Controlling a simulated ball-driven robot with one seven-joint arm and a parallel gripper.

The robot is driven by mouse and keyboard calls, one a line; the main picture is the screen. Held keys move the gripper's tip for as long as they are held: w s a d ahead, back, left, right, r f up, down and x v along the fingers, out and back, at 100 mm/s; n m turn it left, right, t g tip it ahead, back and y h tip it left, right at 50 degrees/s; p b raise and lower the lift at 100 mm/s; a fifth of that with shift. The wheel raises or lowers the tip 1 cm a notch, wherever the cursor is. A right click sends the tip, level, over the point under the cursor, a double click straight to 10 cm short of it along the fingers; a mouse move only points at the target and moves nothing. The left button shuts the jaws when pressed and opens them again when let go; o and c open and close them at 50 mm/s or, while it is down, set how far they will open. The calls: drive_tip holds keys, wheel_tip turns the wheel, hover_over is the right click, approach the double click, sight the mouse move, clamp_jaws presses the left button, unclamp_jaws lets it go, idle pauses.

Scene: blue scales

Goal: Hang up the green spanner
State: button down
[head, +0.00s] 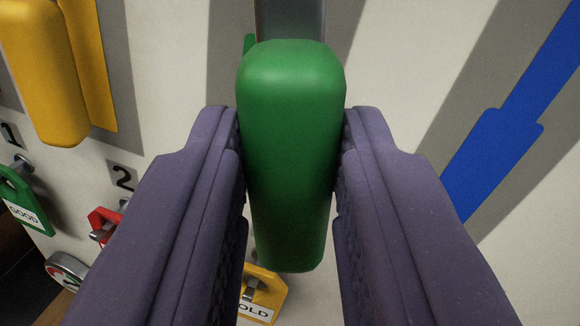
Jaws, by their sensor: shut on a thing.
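The green spanner (292,150) is held between the two purple fingers of my gripper (291,180). Its thick green handle fills the middle of the head view, and a grey metal shank (290,20) runs up from it out of the top of the picture. The fingers are shut on both sides of the handle. The pale board (400,60) is behind it. A thin green edge (249,44) shows on the board just left of the handle's top. The spanner's head is out of view, and I cannot tell whether it touches the board.
A yellow-handled tool (45,70) hangs at upper left. A blue shape (490,155) lies on the board at right. Below left are number labels, a green tag (18,200), a red tag (103,222) and a round item (66,269). A yellow tag (262,295) hangs low in the middle.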

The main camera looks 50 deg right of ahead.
drive_tip(key=shift+w+d+f, duration=0.1)
drive_tip(key=shift+w+d, duration=0.35)
drive_tip(key=shift+d, duration=0.3)
drive_tip(key=shift+w+d, duration=0.4)
drive_tip(key=shift+d, duration=0.35)
drive_tip(key=shift+w+d+f+b, duration=0.1)
drive_tip(key=shift+d+f+b, duration=0.05)
drive_tip(key=shift+f+b, duration=0.15)
drive_tip(key=shift+w+d+f, duration=0.1)
drive_tip(key=c, duration=0.8)
unclamp_jaws()
drive_tip(key=shift+s+a, duration=0.6)
drive_tip(key=shift+a, duration=0.4)
drive_tip(key=shift+s+a, duration=0.6)
drive_tip(key=shift+a, duration=0.4)
drive_tip(key=shift+s+a, duration=0.6)
drive_tip(key=shift+a, duration=0.4)
